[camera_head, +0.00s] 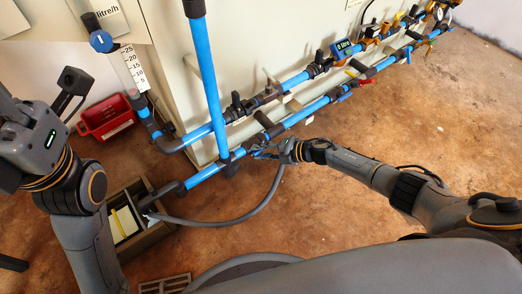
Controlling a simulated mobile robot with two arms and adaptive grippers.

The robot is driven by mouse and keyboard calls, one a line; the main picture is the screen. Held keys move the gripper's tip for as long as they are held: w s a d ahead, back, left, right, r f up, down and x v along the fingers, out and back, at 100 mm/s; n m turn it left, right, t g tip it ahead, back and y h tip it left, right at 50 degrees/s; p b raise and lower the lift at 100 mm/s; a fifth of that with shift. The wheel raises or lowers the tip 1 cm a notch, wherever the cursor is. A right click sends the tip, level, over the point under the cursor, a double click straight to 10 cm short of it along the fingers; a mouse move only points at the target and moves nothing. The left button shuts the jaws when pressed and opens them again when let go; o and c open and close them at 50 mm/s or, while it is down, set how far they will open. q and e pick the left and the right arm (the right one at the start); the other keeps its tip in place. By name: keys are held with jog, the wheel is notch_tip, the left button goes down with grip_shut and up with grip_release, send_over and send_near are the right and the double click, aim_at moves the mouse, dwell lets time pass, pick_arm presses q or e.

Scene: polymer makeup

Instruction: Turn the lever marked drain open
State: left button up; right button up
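A black valve lever (264,119) sits on the lower blue pipe (299,114). Another black lever (236,101) stands on the upper pipe (197,134). No label reading "drain" is legible, so I cannot tell which lever bears it. My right gripper (264,152) is beside the lower pipe, just below the first lever. Its fingers are small and dark there, and I cannot tell whether they touch anything or are open.
A red box (106,117) is on the floor at the left. A grey hose (228,221) runs from beneath my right gripper to an open floor pit (151,234). The brown floor at right is clear.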

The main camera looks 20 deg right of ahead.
dwell(0.3)
jog(key=v, duration=1.2)
